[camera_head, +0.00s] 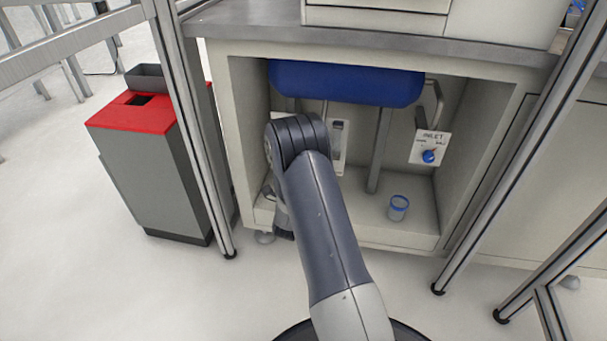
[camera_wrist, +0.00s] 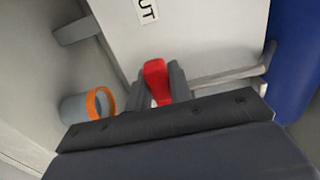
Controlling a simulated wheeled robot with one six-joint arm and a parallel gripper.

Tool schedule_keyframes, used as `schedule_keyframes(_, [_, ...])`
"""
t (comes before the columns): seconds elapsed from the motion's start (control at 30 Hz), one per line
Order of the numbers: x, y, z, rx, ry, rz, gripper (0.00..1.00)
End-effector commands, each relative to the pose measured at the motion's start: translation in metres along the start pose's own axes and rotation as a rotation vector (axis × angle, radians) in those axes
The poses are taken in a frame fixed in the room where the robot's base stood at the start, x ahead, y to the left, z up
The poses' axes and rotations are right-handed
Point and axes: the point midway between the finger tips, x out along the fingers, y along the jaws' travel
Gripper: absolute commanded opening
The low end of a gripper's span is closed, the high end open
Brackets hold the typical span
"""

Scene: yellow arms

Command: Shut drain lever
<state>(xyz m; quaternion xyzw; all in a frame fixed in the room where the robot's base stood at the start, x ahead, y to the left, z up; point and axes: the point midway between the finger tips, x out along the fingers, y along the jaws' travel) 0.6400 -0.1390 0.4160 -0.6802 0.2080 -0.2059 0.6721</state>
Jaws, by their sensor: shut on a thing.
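The drain lever (camera_wrist: 156,76) is a red handle in front of a pale panel (camera_wrist: 200,38) in the wrist view. My gripper (camera_wrist: 159,88) has a grey finger on each side of it and is shut on it. The lower part of the lever is hidden by the fingers and wrist. In the head view my own arm covers the lever and most of my gripper, inside the open cabinet (camera_head: 237,140).
A blue tank (camera_head: 345,84) fills the cabinet's top. An inlet panel (camera_head: 430,148) with a blue knob is at right. A blue-rimmed cup (camera_head: 398,209) stands on the cabinet floor. The wrist view shows an orange-rimmed cup (camera_wrist: 75,108). A red-topped bin (camera_head: 150,175) stands left.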

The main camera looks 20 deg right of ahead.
Motion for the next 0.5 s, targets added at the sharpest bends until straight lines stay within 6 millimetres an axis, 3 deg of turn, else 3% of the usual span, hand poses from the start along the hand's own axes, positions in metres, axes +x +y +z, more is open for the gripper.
schedule_keyframes(0.5, [-0.0007, 0.0000, -0.0002, 0.029, 0.000, 0.004, 0.00])
